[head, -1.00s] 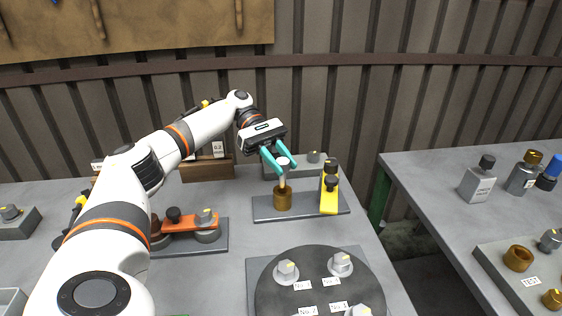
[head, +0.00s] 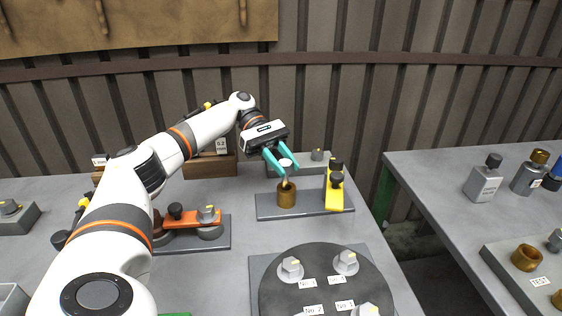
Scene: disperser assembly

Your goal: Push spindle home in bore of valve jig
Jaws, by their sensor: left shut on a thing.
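My left gripper (head: 280,160) comes in from the left with its teal fingers shut on the spindle (head: 285,163), a slim pale part with a white top. The spindle stands roughly upright above the brass bore (head: 287,198) of the valve jig (head: 322,206). Its lower end meets the mouth of the bore and seems to be inside; the depth is hidden. The jig has a grey base plate and a yellow clamp arm (head: 334,194) with dark knobs, just right of the bore. My right gripper is not in view.
A dark round plate (head: 318,288) with several grey knobs and number labels lies in front. An orange clamp fixture (head: 190,219) stands to the left, near my arm. A grey block (head: 310,166) sits behind the jig. A second table (head: 430,180) holds bottles at the right.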

